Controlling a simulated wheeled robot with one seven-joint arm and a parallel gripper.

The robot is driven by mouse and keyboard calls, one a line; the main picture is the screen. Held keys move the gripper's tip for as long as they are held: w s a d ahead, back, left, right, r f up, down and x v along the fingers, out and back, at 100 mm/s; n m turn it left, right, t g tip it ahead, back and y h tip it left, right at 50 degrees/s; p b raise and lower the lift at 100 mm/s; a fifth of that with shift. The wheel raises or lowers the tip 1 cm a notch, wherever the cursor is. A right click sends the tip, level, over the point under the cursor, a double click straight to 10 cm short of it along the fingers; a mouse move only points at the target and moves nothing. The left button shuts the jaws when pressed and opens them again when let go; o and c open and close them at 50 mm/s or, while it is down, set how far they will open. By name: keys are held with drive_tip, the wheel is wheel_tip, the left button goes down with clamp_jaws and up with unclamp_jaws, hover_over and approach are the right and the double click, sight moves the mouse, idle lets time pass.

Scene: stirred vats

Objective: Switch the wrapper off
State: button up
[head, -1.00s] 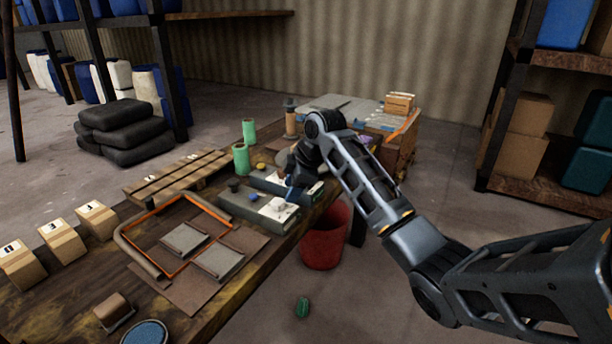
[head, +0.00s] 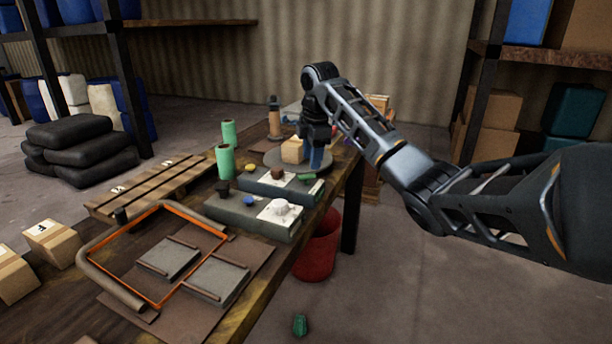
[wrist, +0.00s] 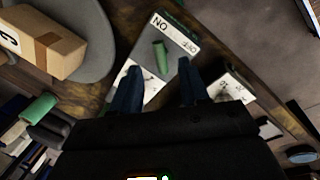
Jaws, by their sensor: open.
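The wrapper looks to be the grey round turntable (head: 284,163) with a small carton (head: 292,149) on it; both also show at upper left in the wrist view. Beside it is a grey control box (head: 262,187) with a dark knob on a white plate and a green switch lever (head: 307,177). In the wrist view the green lever (wrist: 160,58) stands beside a white ON/OFF label (wrist: 174,33); I cannot tell which side it is set to. My gripper (head: 316,162) is open and empty above the box's far end. Its fingers (wrist: 157,86) straddle the lever's line, apart from it.
A nearer control box (head: 250,220) has a white knob on a dial plate. Green rolls (head: 225,160), a slatted pallet (head: 150,185) and an orange-edged frame (head: 150,285) crowd the table. A red bin (head: 318,250) stands on the floor beside it.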

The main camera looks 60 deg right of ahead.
sight(310, 175)
drive_tip(key=f, duration=0.4)
drive_tip(key=w+f, duration=0.1)
drive_tip(key=f, duration=0.1)
drive_tip(key=shift+d+b, duration=0.3)
drive_tip(key=shift+d, duration=0.05)
clamp_jaws()
